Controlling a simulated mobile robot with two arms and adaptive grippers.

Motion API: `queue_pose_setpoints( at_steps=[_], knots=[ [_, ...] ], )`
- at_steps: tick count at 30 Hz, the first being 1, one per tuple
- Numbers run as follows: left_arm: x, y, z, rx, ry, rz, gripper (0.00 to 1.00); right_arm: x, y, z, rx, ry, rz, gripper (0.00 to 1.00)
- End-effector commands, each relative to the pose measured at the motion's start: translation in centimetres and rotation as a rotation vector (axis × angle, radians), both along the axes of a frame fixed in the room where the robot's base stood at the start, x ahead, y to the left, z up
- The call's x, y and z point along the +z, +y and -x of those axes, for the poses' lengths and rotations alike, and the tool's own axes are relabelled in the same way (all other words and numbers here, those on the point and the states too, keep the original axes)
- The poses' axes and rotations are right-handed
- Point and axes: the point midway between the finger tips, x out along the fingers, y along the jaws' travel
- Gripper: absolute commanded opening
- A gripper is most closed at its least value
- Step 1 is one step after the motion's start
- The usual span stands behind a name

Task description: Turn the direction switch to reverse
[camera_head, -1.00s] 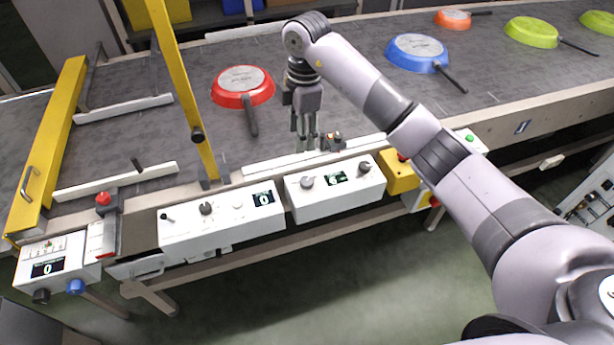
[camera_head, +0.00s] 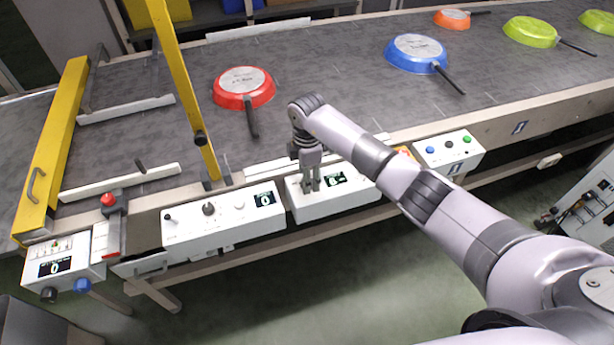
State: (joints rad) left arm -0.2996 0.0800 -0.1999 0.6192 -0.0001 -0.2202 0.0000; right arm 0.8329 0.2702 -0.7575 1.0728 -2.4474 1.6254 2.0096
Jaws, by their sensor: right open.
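My right gripper (camera_head: 311,186) is open and points down at the left part of a white control box (camera_head: 350,203) on the conveyor's near side. Its fingers are at the knob on that part of the box and mostly hide it; I cannot tell whether they touch it. A small display (camera_head: 335,179) on this box shows beside the fingers. To the left, another white control box (camera_head: 225,232) carries a small black lever (camera_head: 169,219), a dark knob (camera_head: 208,209) and a display. The labels are too small to read, so I cannot tell which control is the direction switch. My left gripper is not in view.
A red pan (camera_head: 243,96) and a blue pan (camera_head: 416,62) lie upside down on the dark belt (camera_head: 330,70). A yellow post (camera_head: 180,85) rises left of the gripper. A white button box (camera_head: 449,151) sits right, behind my forearm.

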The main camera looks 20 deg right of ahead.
Motion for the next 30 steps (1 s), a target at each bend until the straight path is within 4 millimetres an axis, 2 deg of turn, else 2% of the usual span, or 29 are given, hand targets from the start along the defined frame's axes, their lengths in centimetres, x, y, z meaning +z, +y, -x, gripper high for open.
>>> queue_pose_setpoints(
  at_steps=[4,13,30],
  knots=[
    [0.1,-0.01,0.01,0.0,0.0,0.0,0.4,-1.07,0.02,0.01,0.001,0.0,0.0,0.49],
    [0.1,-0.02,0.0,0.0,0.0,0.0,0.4,-1.32,0.0,0.01,0.001,0.0,0.0,0.49],
    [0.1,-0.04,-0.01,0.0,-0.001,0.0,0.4,-1.29,-0.01,0.01,0.001,0.0,0.0,0.12]
  ],
)
